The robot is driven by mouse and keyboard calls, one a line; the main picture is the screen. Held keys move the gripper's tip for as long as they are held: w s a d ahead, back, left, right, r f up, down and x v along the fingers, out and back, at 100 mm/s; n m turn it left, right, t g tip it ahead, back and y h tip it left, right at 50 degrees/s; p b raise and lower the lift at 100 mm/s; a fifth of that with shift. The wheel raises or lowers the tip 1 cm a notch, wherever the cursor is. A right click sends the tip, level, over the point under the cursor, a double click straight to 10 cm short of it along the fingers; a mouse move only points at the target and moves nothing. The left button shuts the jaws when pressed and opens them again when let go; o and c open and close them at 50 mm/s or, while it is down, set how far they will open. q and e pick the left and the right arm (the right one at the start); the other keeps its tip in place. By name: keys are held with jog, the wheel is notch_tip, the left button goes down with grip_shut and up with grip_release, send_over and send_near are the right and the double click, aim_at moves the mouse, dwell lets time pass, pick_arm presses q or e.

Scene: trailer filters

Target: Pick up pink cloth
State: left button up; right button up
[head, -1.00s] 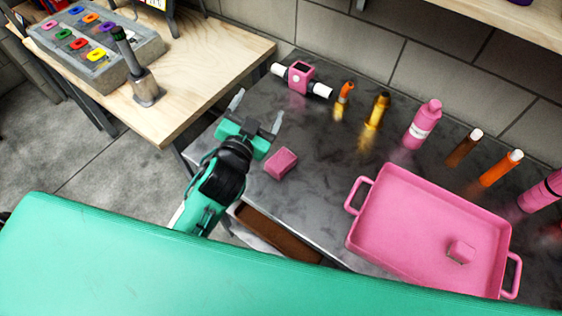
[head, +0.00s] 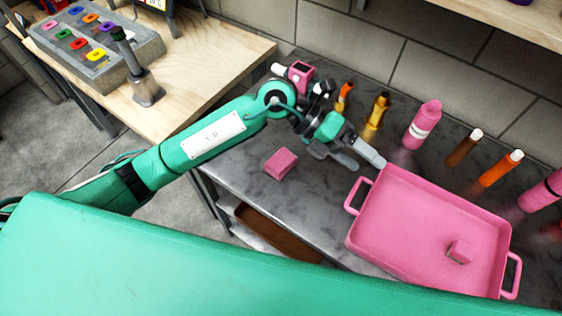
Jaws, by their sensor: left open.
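A small pink block-like piece (head: 281,163), perhaps the folded cloth, lies on the dark metal table (head: 240,171). A second small pink piece (head: 460,251) lies inside the pink tray (head: 403,245), toward its right end. I cannot tell for sure which one is the cloth. My left gripper (head: 361,158) is open and empty, above the table just off the tray's upper left corner. It is to the right of the pink block and apart from it. My right gripper is not in view.
A pink and white device (head: 299,74) is partly behind my left arm. A yellow bottle (head: 378,110), a pink bottle (head: 423,124), a brown bottle (head: 464,148) and an orange bottle (head: 502,168) line the back near the wall. A wooden table (head: 185,75) stands at left.

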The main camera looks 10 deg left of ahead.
pick_arm(q)
jog(key=w+a+f+t+y, duration=0.2)
jog(key=w+a+f+y, duration=0.35)
jog(key=a+y, duration=0.3)
jog(key=t+y, duration=0.1)
jog(key=y, duration=0.3)
send_near(283, 158)
notch_tip(283, 158, down, 4)
jog(key=shift+r+n+p, duration=0.1)
jog(key=shift+n+p, duration=0.3)
jog(key=shift+p, duration=0.4)
notch_tip(283, 158, down, 5)
jog(key=shift+s+a+r+p, duration=0.1)
jog(key=shift+p, duration=0.95)
jog(key=shift+f, duration=0.3)
jog(key=c, duration=1.1)
